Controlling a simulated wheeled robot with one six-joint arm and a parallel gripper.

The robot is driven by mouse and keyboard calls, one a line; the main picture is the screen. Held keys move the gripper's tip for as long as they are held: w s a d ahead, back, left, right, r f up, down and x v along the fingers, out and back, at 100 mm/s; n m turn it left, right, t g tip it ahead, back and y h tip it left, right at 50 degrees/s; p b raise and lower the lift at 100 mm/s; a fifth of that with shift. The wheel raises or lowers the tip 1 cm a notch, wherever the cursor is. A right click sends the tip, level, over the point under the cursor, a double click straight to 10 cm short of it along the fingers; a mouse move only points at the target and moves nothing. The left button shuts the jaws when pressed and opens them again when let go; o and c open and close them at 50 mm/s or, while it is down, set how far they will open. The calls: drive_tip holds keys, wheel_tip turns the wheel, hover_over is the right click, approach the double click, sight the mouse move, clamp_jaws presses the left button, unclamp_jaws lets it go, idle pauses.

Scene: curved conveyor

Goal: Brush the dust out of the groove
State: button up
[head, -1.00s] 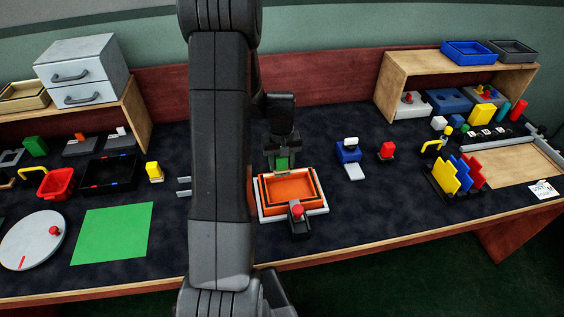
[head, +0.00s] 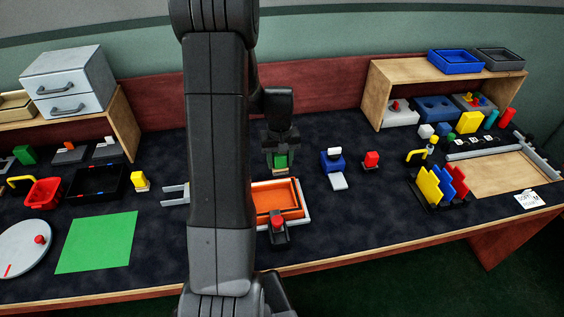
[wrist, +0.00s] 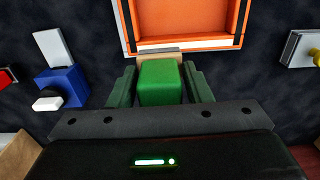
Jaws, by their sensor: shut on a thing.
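My gripper (head: 280,160) is shut on a green block-shaped handle (wrist: 160,83) with a tan edge (wrist: 159,57) at its far end, likely the brush. The handle also shows between the fingers in the head view (head: 281,161). It is just behind an orange tray (head: 271,197) in a pale frame; in the wrist view the tray (wrist: 185,44) lies just beyond the tan edge. I cannot tell whether the tan edge touches anything. No groove or dust can be made out clearly.
A red-knobbed dark piece (head: 278,235) sits at the tray's front. A grey fork-like piece (head: 175,195) is left, partly behind my arm. Dark mat between is clear.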

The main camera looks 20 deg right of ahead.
drive_tip(key=shift+r+p, duration=0.95)
drive_tip(key=shift+r, duration=0.9)
drive_tip(key=shift+a+f, duration=0.1)
